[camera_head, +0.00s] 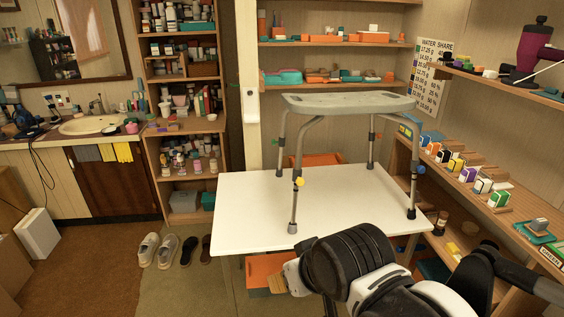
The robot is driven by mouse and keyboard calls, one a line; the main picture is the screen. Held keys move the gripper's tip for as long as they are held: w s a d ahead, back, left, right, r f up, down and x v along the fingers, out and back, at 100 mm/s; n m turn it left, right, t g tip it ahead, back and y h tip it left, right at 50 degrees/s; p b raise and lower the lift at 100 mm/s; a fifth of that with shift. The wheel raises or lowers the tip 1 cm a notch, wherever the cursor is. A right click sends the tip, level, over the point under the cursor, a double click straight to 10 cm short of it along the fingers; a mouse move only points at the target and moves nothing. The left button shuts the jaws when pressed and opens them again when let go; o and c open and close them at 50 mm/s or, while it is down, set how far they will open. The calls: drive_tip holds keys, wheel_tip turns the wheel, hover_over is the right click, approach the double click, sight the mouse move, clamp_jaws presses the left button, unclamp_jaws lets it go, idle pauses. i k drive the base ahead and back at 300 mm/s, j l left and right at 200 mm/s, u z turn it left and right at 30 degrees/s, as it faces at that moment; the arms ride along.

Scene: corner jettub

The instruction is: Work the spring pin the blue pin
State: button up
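A grey shower stool (348,104) stands upright on a white table (250,200). Its legs carry small coloured pins. The blue pin (420,169) is on the front right leg, above its dark foot. A yellow pin (298,181) is on the front left leg. A green pin (277,142) shows on the back left leg, and a small reddish pin (377,136) on the back right leg. My arm crosses the lower right, in front of the table and below the blue pin. Its dark end parts there may include my gripper (484,272), apart from the stool; its fingertips are not clear.
A right-hand shelf (465,185) with several small coloured boxes stands close beside the blue-pin leg. A tall shelf (180,125) and a sink counter (75,135) are at the left. Shoes (158,250) lie on the floor left of the table. The table's left part is bare.

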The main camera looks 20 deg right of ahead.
sight(421, 170)
drive_tip(key=z, duration=1.6)
